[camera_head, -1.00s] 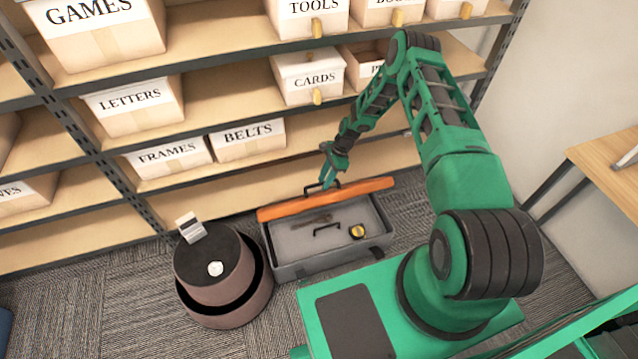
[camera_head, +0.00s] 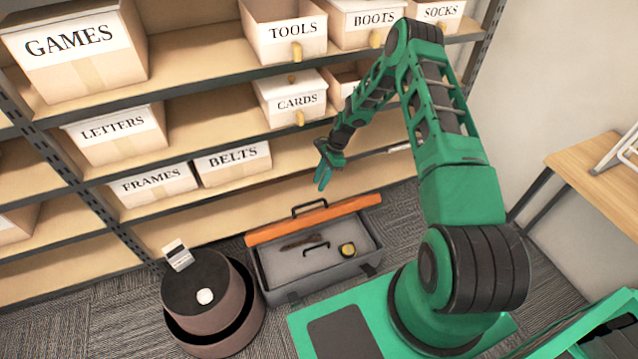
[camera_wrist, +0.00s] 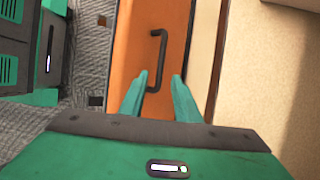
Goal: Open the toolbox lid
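The toolbox (camera_head: 312,278) is grey and sits on the carpet in front of the shelf. Its orange lid (camera_head: 280,228) stands raised along the back edge, and the tray inside shows. A black handle (camera_head: 309,208) is on the lid; it also shows in the wrist view (camera_wrist: 157,60). Inside lie a dark tool (camera_head: 298,242), a black bar-like handle (camera_head: 316,248) and a yellow-black tape measure (camera_head: 347,250). My green gripper (camera_head: 323,178) is above and right of the lid handle, apart from it in the head view. In the wrist view its fingers (camera_wrist: 158,82) are spread with nothing held between them.
Shelves with labelled boxes (camera_head: 236,162) stand close behind. A wooden table (camera_head: 590,160) is at right.

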